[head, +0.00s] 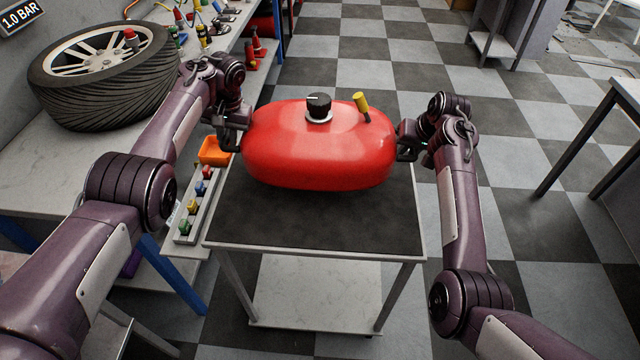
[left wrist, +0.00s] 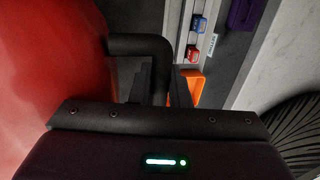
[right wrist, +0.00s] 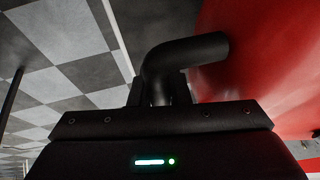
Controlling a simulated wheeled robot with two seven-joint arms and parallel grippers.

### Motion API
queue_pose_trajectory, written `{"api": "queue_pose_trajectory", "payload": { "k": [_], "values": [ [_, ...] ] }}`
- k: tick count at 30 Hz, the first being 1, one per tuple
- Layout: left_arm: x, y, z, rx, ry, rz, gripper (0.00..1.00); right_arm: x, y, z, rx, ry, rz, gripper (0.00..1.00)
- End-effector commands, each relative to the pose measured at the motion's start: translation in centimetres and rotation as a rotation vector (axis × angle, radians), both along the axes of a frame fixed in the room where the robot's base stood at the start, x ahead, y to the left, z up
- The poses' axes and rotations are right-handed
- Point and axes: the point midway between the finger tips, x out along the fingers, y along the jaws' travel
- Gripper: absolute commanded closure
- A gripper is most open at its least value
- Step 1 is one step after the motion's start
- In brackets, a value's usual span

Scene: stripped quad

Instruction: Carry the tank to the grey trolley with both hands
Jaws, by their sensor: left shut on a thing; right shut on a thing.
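The red tank (head: 320,150) has a black cap and a yellow spout on top. It is level over the dark top of the grey trolley (head: 330,225); I cannot tell whether it touches that top. My left gripper (head: 235,138) is shut on the tank's left black handle, which shows in the left wrist view (left wrist: 142,45). My right gripper (head: 408,150) is shut on the right black handle, which shows in the right wrist view (right wrist: 185,55). The tank hides the far part of the trolley top.
A workbench (head: 60,180) on the left bears a tyre (head: 105,75). An orange bin (head: 214,151) and a rail of coloured fittings (head: 197,205) sit close to the trolley's left side. A dark table (head: 625,100) stands at the right. The checkered floor between is clear.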

Motion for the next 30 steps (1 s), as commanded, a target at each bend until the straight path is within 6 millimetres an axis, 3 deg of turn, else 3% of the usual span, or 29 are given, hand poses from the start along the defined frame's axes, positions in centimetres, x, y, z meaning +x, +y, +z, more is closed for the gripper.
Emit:
{"api": "queue_pose_trajectory", "payload": {
  "k": [14, 30],
  "values": [
    [0.1, 0.1, 0.0, 0.001, -0.003, 0.001, 1.00, 0.1, -0.1, 0.0, -0.001, -0.005, -0.002, 1.00],
    [0.1, 0.1, -2.9, 0.001, -0.002, 0.002, 1.00, 0.1, -0.1, -2.9, -0.001, -0.005, -0.002, 1.00]
  ]
}}
